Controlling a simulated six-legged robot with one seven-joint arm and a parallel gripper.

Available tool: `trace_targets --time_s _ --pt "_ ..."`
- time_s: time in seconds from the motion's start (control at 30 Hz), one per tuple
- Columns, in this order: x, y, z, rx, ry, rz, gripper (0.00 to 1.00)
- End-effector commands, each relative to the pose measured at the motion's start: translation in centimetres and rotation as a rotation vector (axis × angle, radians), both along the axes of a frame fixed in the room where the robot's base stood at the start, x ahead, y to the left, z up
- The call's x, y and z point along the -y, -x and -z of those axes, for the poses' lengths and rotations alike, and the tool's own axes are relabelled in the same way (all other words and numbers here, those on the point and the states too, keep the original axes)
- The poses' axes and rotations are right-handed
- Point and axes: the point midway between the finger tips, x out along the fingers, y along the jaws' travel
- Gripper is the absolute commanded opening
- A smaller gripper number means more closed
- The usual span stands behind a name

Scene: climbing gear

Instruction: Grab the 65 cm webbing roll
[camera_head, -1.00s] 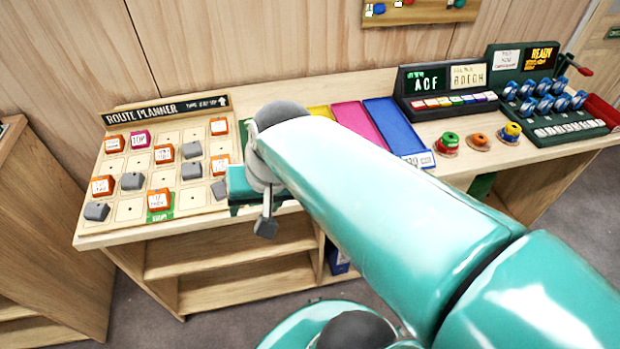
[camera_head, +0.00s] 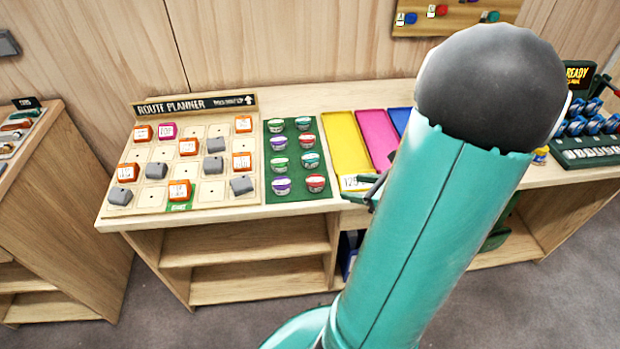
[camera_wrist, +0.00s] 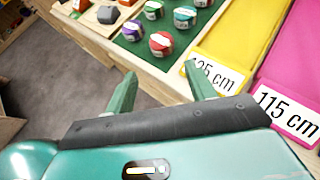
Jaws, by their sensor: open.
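Several small webbing rolls in green, purple, teal and red stand in two columns on a green mat (camera_head: 267,197). Their labels are too small to read, so I cannot tell which is 65 cm. The front ones are a purple roll (camera_head: 282,187) and a red roll (camera_head: 316,183). The purple roll (camera_wrist: 132,30) and red roll (camera_wrist: 161,44) also show in the wrist view, beyond my fingertips. My gripper (camera_wrist: 160,80) is open and empty, its fingers apart. In the head view my arm partly hides the gripper, just right of the mat near the counter's front edge.
Yellow (camera_head: 347,142) and pink (camera_head: 378,135) trays lie right of the mat. The route planner board (camera_head: 207,130) with blocks is to its left. The counter's front edge (camera_wrist: 130,62) lies near my fingers. Open shelves (camera_head: 250,245) sit below.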

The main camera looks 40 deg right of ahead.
Motion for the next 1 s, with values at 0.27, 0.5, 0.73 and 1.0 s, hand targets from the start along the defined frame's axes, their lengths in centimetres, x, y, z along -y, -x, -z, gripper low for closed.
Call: trace_targets --time_s 0.27,0.5,0.73,1.0 --pt "-0.9 -4.2 2.4 0.000 -0.005 -0.004 0.55" --pt "-1.4 -7.1 3.9 0.000 -0.001 -0.006 0.55" --pt "-1.7 -9.1 5.1 0.001 -0.003 -0.007 0.55" --pt "-2.1 -11.7 6.6 -0.001 0.000 -0.006 0.55"
